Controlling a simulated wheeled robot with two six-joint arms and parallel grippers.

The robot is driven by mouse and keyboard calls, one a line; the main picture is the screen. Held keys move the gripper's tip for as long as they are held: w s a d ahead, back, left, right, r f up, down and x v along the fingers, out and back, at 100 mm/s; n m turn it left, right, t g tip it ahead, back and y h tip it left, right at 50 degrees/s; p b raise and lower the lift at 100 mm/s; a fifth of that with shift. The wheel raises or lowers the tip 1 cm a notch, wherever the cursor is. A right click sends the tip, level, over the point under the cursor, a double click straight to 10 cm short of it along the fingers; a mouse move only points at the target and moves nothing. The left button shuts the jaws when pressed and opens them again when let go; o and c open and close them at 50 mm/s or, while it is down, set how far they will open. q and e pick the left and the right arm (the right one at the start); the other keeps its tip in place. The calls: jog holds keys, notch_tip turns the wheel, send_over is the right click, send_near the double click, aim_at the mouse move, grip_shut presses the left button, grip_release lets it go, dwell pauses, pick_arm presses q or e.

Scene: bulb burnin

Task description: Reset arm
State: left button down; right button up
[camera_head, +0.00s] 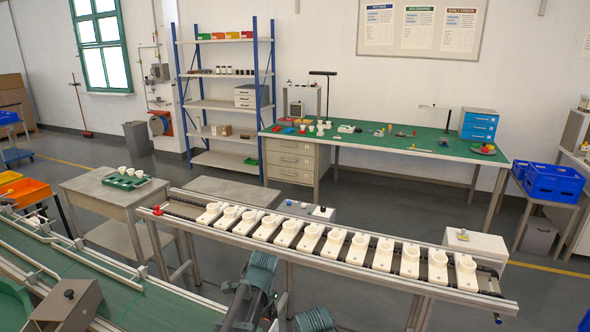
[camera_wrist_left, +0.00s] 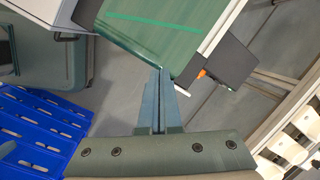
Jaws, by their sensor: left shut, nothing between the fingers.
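My left gripper (camera_wrist_left: 162,75) shows in the left wrist view with its two blue-grey fingers together and nothing between them. It points past the end of a green conveyor belt (camera_wrist_left: 165,35). In the head view, teal links of my own arm (camera_head: 258,278) show at the bottom middle, in front of the rail of white holders. The left fingertips cannot be made out there. My right gripper is not in view.
A long rail (camera_head: 330,262) carries a row of white holders (camera_head: 360,250). A green conveyor (camera_head: 150,305) runs at lower left. A grey side table (camera_head: 95,190) bears a green tray with white cups. A green-topped workbench (camera_head: 350,142) stands behind. A blue crate (camera_wrist_left: 40,130) shows in the wrist view.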

pick_arm(q)
jog(key=s+a+n+h, duration=0.3)
jog(key=s+a+n, duration=0.1)
jog(key=s+n, duration=1.05)
jog(key=s+d+m+g+y, duration=0.1)
jog(key=s+d+m, duration=0.2)
jog(key=d, duration=0.7)
jog(key=shift+s+d+f+m+y, duration=0.25)
jog(key=shift+s+d+m+y, duration=0.1)
jog(key=shift+s, duration=0.85)
